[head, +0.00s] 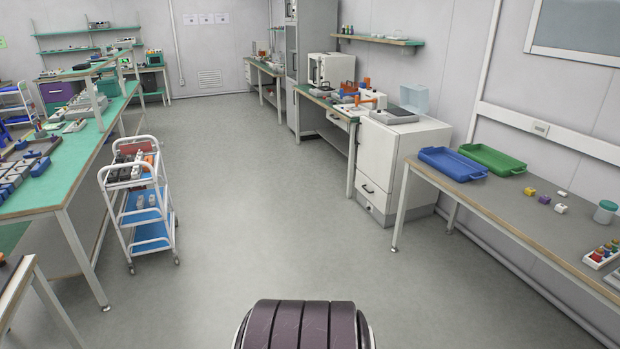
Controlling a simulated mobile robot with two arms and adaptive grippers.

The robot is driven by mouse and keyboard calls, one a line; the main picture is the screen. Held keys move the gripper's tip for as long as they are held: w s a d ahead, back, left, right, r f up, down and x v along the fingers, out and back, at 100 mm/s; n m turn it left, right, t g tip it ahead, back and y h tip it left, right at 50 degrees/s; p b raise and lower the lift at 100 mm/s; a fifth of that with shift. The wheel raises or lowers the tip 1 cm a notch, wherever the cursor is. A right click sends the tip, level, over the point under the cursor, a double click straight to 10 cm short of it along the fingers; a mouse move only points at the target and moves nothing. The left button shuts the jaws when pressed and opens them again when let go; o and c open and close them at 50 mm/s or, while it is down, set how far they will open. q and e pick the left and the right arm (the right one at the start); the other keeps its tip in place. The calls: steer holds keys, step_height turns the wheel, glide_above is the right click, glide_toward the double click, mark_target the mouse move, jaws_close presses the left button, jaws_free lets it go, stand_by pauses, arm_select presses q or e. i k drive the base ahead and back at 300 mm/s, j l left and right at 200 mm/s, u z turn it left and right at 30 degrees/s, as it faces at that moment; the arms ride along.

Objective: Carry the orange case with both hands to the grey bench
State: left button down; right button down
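A bench with a grey top (487,196) and a wooden edge runs along the right wall. I see no orange case that I can make out in this view. Neither of my grippers and neither arm is in view.
The grey bench holds a blue tray (452,164), a green tray (492,159), small blocks and a jar (605,212). A white cabinet (400,160) stands beyond it. A white trolley (140,205) and green-topped bench (75,155) are left. The middle floor (250,190) is clear.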

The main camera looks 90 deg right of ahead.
mark_target(533, 216)
steer(key=z, duration=4.45)
steer(key=i+j+z, duration=0.1)
steer(key=z, duration=0.25)
steer(key=i+j+z, duration=0.15)
steer(key=z, duration=0.15)
steer(key=i+j, duration=0.4)
steer(key=j, duration=0.15)
steer(key=i+j, duration=0.4)
steer(key=j, duration=0.2)
steer(key=i+j, duration=0.85)
steer(key=j, duration=0.3)
